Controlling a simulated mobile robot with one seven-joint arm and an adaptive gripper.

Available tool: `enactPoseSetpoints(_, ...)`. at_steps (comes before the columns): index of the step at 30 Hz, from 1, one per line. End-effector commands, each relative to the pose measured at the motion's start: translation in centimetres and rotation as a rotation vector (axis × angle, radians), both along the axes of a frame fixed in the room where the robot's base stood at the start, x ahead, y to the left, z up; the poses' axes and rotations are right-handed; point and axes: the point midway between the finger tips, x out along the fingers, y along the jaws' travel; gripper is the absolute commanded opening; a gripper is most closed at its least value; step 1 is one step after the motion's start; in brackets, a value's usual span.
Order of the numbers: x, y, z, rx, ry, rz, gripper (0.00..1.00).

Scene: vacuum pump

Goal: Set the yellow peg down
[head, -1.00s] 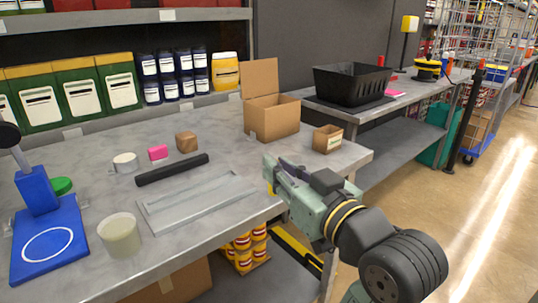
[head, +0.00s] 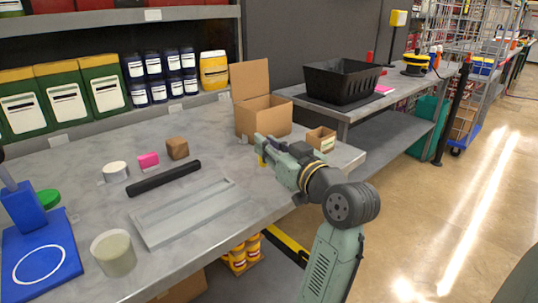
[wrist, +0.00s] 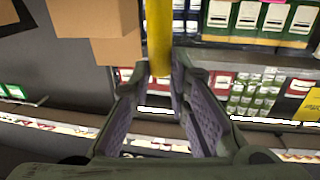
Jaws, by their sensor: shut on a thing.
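My gripper (head: 264,150) is shut on the yellow peg (head: 262,159), a small part of which shows at its tips in the head view. In the wrist view the peg (wrist: 158,35) is a long yellow bar running from the top edge down to my fingertips (wrist: 160,72). The gripper is in front of the open cardboard box (head: 263,118), over the right part of the grey table (head: 225,135). Whether the peg touches the table cannot be told.
A small brown box (head: 321,139) stands just right of my gripper. Left are a grey tray (head: 190,212), a black bar (head: 165,179), a brown block (head: 177,148), a pink block (head: 148,160) and a cup (head: 113,253). Bare tabletop lies between the tray and the cardboard box.

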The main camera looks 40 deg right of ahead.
Motion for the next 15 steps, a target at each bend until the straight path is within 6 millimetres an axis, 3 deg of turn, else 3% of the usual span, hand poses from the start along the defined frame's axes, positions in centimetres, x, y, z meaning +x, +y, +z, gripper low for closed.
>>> enactPoseSetpoints(9,0.1,-0.1,-3.2,0.002,0.003,-0.002,0.02)
enactPoseSetpoints(15,0.1,-0.1,-3.6,-0.001,0.0,-0.001,0.02)
